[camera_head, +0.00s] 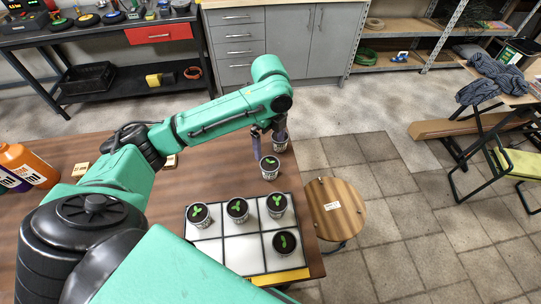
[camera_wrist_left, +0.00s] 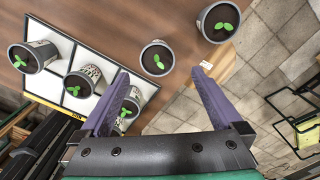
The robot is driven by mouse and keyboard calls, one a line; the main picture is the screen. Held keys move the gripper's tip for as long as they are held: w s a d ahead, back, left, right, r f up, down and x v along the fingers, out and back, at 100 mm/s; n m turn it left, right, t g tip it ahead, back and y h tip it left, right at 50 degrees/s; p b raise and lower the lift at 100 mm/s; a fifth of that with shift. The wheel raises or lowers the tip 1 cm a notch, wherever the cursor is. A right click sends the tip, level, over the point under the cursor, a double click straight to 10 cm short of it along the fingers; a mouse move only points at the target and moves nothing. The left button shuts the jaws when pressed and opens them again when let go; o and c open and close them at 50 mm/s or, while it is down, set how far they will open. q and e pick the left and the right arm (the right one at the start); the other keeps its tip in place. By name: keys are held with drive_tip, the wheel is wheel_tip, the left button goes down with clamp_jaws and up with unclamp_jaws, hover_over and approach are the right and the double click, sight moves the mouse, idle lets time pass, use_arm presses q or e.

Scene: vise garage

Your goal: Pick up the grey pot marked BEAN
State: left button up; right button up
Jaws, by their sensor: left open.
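Several small pots with dark soil and green sprouts stand on the brown table. One pot (camera_head: 269,168) stands off the tray just in front of my left gripper (camera_head: 268,142); another pot (camera_head: 281,145) is partly hidden behind the gripper. In the left wrist view, one pot (camera_wrist_left: 156,60) lies beyond and between the purple fingertips of my open, empty left gripper (camera_wrist_left: 160,73); a second pot (camera_wrist_left: 218,22) is farther up and right. No marking reads as BEAN, so I cannot tell which pot it is. My right gripper is not in view.
A white tray (camera_head: 243,254) with black grid lines holds several pots (camera_head: 237,209), with some cells empty. A round wooden stool (camera_head: 336,208) is right of the table edge.

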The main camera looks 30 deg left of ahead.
sight(270, 164)
use_arm(q)
drive_tip(key=f, duration=0.2)
drive_tip(key=s+f, duration=0.1)
drive_tip(key=f, duration=0.2)
drive_tip(key=shift+s+d+f+p, duration=0.2)
drive_tip(key=shift+d+f+p, duration=0.1)
drive_tip(key=shift+f+p, duration=0.1)
drive_tip(key=f, duration=0.3)
drive_tip(key=f+p, duration=0.1)
drive_tip(key=f, duration=0.1)
drive_tip(key=shift+w+a+f, duration=0.2)
drive_tip(key=shift+w+f, duration=0.1)
drive_tip(key=shift+w, duration=0.1)
drive_tip(key=shift+f, duration=0.45)
drive_tip(key=c, duration=1.4)
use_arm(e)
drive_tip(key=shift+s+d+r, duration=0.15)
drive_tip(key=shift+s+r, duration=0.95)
